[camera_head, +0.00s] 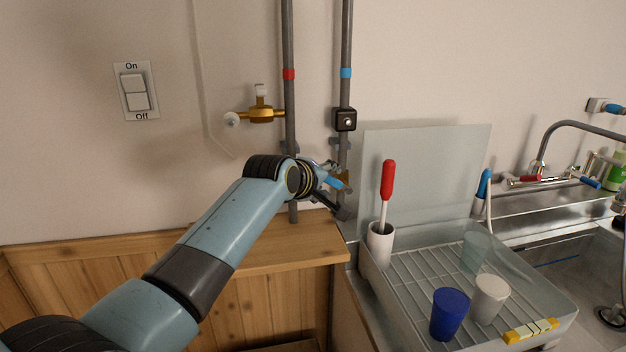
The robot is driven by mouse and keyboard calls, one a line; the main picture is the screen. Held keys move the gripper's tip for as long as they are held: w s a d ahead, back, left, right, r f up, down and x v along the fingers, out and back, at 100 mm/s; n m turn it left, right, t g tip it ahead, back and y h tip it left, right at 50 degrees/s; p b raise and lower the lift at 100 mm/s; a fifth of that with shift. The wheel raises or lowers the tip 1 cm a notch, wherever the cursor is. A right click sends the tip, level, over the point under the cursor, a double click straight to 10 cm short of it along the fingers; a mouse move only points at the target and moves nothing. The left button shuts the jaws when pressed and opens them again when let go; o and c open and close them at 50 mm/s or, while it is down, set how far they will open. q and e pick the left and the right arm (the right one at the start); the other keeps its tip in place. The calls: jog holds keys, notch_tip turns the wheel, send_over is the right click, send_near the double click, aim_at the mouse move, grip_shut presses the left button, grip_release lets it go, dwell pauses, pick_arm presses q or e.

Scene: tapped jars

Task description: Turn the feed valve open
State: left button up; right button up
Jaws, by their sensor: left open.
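Two grey pipes run down the wall. The blue-banded pipe (347,40) carries a brass valve body (346,178) with a blue lever (333,182) low down, partly covered by my left gripper (341,192). My left gripper is open at this valve, with the blue lever near its fingers; I cannot tell whether they touch it. A second brass valve (262,114), with white ends, sticks out from the red-banded pipe (288,40). The view does not show which valve is named feed. My right gripper is out of view.
A wooden ledge (290,248) lies below the pipes. A black box (344,119) sits on the blue-banded pipe. A drying rack (400,285) with a blue cup (448,312) and a light cup (489,298) stands right. A switch (136,91) is on the left wall.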

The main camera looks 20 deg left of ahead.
pick_arm(q)
jog(key=v, duration=0.9)
jog(key=shift+s+r, duration=0.2)
jog(key=shift+s, duration=0.1)
